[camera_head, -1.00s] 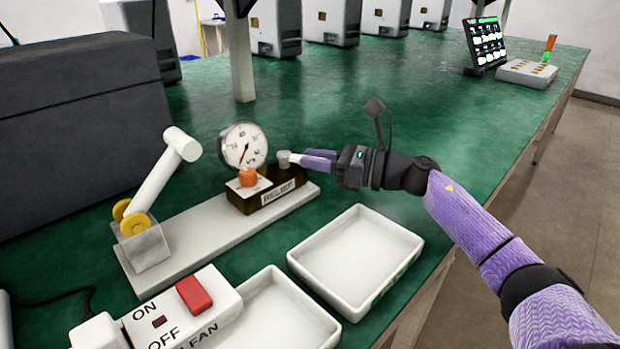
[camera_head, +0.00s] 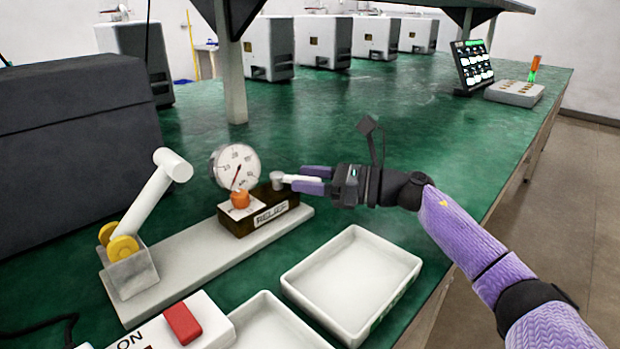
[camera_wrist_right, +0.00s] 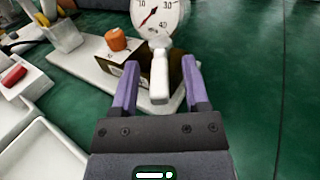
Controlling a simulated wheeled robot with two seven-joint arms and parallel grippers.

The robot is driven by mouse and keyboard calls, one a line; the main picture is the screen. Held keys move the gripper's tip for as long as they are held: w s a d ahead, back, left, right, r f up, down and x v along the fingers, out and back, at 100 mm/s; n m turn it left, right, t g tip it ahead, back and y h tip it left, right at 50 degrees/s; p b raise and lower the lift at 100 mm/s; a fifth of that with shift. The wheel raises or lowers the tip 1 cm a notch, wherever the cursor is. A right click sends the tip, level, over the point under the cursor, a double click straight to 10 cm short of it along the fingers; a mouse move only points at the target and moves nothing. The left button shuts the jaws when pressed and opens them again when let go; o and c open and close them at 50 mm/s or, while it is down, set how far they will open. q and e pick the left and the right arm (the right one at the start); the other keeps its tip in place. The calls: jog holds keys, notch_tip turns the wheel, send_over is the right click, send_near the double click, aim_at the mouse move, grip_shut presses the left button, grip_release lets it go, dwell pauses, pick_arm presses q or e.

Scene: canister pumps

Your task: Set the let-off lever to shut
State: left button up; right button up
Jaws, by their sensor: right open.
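The pump's dark brown relief block (camera_head: 262,213) stands on a pale base plate (camera_head: 190,262), with a label on its front. The let-off lever (camera_head: 300,179) is a pale bar that sticks out to the right from a grey round hub (camera_head: 277,180) on the block. My right gripper (camera_head: 314,180) is open, its two purple fingers on either side of the lever. In the right wrist view the lever (camera_wrist_right: 159,78) lies between the spread fingers (camera_wrist_right: 158,85), with gaps on both sides. The round gauge (camera_head: 236,168) and an orange knob (camera_head: 240,199) are beside the hub. My left gripper is out of view.
A white pump handle (camera_head: 150,200) with yellow discs rises at the left of the plate. Two white trays (camera_head: 352,280) (camera_head: 270,325) and a switch box with a red rocker (camera_head: 183,324) are in front. A dark case (camera_head: 75,150) stands at left.

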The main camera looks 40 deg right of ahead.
jog(key=shift+s+d, duration=0.2)
jog(key=shift+s, duration=0.05)
jog(key=p+v, duration=0.3)
jog(key=v, duration=0.5)
jog(key=shift+s+d+r+p, duration=0.15)
jog(key=shift+s+r+p, duration=0.05)
jog(key=shift+p, duration=0.1)
jog(key=shift+s+d+f, duration=0.15)
jog(key=shift+s+d, duration=0.1)
jog(key=shift+s, duration=0.1)
